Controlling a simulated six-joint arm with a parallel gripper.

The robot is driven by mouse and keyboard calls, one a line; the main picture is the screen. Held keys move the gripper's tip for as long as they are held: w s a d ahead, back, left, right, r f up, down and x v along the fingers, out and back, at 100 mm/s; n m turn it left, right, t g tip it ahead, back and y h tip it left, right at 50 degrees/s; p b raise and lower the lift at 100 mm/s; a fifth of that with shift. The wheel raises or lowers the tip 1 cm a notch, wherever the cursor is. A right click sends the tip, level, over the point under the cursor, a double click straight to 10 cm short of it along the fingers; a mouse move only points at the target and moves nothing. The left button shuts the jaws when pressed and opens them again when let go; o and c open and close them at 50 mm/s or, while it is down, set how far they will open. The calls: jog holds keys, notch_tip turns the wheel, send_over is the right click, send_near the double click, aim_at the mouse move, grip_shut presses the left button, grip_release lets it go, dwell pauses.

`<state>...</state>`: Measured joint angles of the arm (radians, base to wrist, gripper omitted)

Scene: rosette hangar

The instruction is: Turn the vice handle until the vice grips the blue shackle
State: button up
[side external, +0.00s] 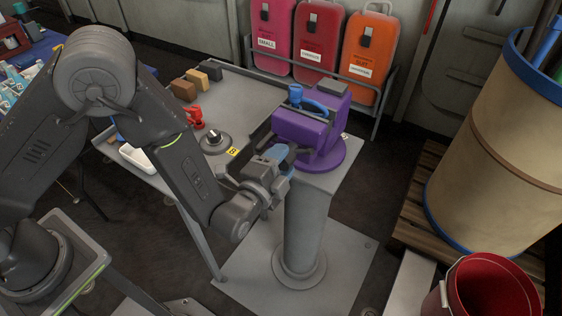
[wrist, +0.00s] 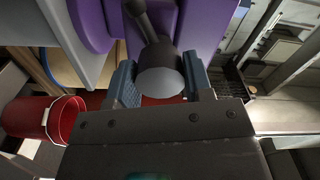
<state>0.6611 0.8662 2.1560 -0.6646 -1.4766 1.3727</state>
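The purple vice (side external: 305,132) stands on a grey pedestal, and its purple body fills the top of the wrist view (wrist: 200,25). The blue shackle (side external: 296,94) is at the vice's top, by the jaws; whether the jaws touch it I cannot tell. The dark vice handle (wrist: 160,52) has a thick round knob with a pale end face. My gripper (side external: 277,156) is at the vice's near side. In the wrist view its two blue-grey fingers (wrist: 160,78) lie on both sides of the knob, which fills the gap between them. The shackle is out of the wrist view.
A grey workbench (side external: 255,90) with a round dial (side external: 214,141) and a red item (side external: 194,117) is left of the vice. Pink, red and orange cases (side external: 318,40) stand behind. A red bucket (side external: 490,290) and a large drum (side external: 490,130) are at right.

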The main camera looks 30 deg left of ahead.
jog(key=c, duration=0.5)
jog(key=m, duration=0.5)
jog(key=shift+m, duration=0.4)
jog(key=m, duration=0.5)
jog(key=shift+w, duration=0.1)
jog(key=o, duration=1)
jog(key=shift+s, duration=3.5)
